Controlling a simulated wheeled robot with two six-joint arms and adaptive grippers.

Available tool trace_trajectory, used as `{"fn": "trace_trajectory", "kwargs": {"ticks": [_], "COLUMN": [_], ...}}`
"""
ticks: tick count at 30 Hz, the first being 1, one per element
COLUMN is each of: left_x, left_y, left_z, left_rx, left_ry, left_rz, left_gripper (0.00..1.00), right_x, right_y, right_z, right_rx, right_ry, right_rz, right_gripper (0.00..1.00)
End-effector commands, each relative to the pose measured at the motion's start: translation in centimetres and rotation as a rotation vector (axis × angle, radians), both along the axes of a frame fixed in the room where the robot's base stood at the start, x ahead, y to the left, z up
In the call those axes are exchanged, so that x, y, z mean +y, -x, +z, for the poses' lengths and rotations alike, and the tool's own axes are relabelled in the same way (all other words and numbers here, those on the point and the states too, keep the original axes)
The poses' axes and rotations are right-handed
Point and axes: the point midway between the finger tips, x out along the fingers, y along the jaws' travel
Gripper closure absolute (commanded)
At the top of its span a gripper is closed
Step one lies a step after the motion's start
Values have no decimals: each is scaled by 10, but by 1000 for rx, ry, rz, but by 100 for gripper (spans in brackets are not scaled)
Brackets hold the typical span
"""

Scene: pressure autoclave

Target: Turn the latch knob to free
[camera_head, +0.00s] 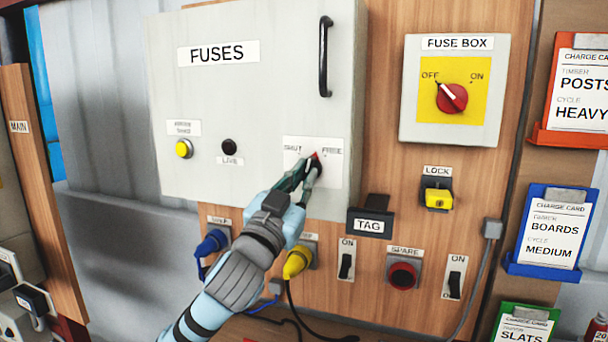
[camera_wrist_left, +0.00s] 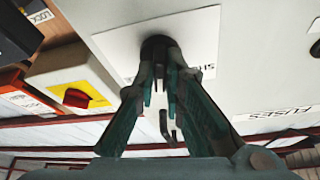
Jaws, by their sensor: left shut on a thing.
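The latch knob (camera_head: 317,156) is a small dark knob with a red mark, on a white plate (camera_head: 330,177) at the lower right of the grey FUSES cabinet door. The plate reads SHUT at left and FREE at right. My left gripper (camera_head: 308,170) reaches up from below and is shut on the knob. In the left wrist view the two fingers (camera_wrist_left: 160,75) close around the dark knob (camera_wrist_left: 154,46). The fingers hide much of the knob, so its exact angle is hard to tell. A red tip shows at its upper side. My right gripper is not in view.
The FUSES door (camera_head: 260,100) looks closed, with a black handle (camera_head: 325,57) at upper right. A FUSE BOX (camera_head: 412,110) with a red rotary switch (camera_head: 452,97) is to the right. Blue (camera_head: 212,243) and yellow (camera_head: 298,260) plugs sit below, near my left arm.

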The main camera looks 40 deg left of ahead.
Motion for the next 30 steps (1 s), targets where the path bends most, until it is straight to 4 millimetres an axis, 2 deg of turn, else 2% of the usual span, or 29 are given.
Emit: {"fn": "trace_trajectory", "kwargs": {"ticks": [15, 30], "left_x": [3, 3], "left_y": [1, 1], "left_z": [1, 2], "left_rx": [141, 184], "left_ry": [-402, -524], "left_rz": [2, 1], "left_gripper": [100, 100], "right_x": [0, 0], "right_y": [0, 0], "right_z": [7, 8], "right_rx": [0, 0], "right_ry": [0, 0], "right_rz": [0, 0], "right_gripper": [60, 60]}}
